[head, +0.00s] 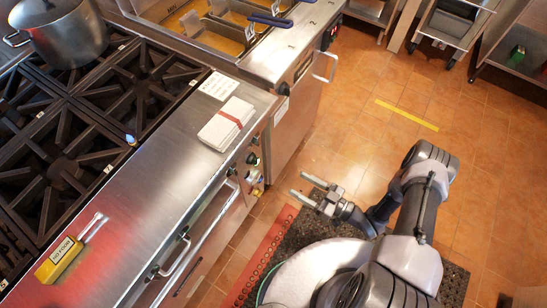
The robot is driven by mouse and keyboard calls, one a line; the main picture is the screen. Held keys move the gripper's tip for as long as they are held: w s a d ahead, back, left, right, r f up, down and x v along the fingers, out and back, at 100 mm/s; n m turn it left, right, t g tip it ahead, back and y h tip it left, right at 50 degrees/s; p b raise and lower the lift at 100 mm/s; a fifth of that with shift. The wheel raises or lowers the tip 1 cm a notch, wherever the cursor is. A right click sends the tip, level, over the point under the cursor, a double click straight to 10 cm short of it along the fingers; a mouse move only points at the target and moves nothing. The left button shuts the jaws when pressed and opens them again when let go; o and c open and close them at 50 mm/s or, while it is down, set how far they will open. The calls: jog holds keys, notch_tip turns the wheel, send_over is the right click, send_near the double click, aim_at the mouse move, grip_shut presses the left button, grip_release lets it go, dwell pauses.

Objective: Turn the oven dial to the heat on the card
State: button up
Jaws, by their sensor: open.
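A white card (218,86) lies on the steel counter by the fryer; its print is too small for me to read. Several dark knobs sit along the front of the range, one of them (253,158) near its right end. I cannot tell which knob is the oven dial or where it points. The oven's front handle (205,227) runs along the range front. My gripper (302,186) is open and empty, its two fingers pointing left toward the range front, apart from the knobs.
A folded white cloth with a red stripe (227,124) and a yellow labelled block (60,258) lie on the counter. A steel pot (62,38) stands on the burners. Fryer baskets with blue handles (269,20) are at the top. Tiled floor (345,125) is open at right.

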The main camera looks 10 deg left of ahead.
aim_at(253, 160)
jog(key=b+x, duration=0.4)
jog(key=x, duration=1.3)
jog(key=shift+a, duration=0.25)
jog(key=shift+s, duration=0.1)
grip_shut()
